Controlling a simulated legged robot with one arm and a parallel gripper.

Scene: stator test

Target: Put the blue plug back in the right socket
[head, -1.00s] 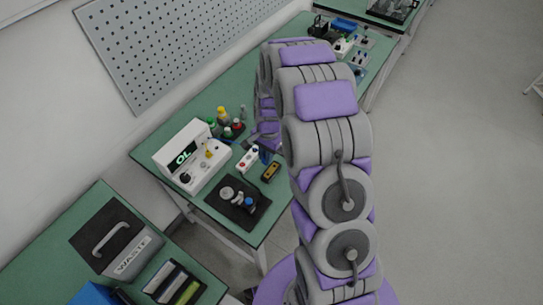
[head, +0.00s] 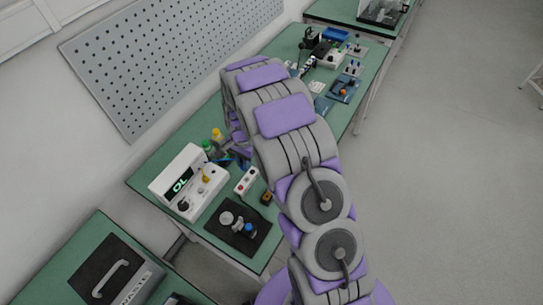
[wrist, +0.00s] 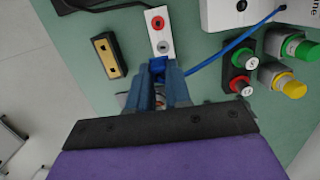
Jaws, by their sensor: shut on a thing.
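My gripper (wrist: 160,82) is shut on the blue plug (wrist: 157,65) in the wrist view. A blue cable (wrist: 222,52) runs from near the fingertips up and right toward a white box. The white socket block (wrist: 149,14) lies just beyond the fingers, with a red socket (wrist: 158,22) and a dark-centred socket (wrist: 162,46) on its face. The fingers cover its near end, so I cannot tell whether the plug touches it.
A black and yellow block (wrist: 110,55) lies left of the socket block. Red-topped terminals (wrist: 240,85), a green-capped piece (wrist: 295,47) and a yellow-capped piece (wrist: 289,84) stand to the right. A dark mat (head: 225,243) with metal parts lies at the bench's near end.

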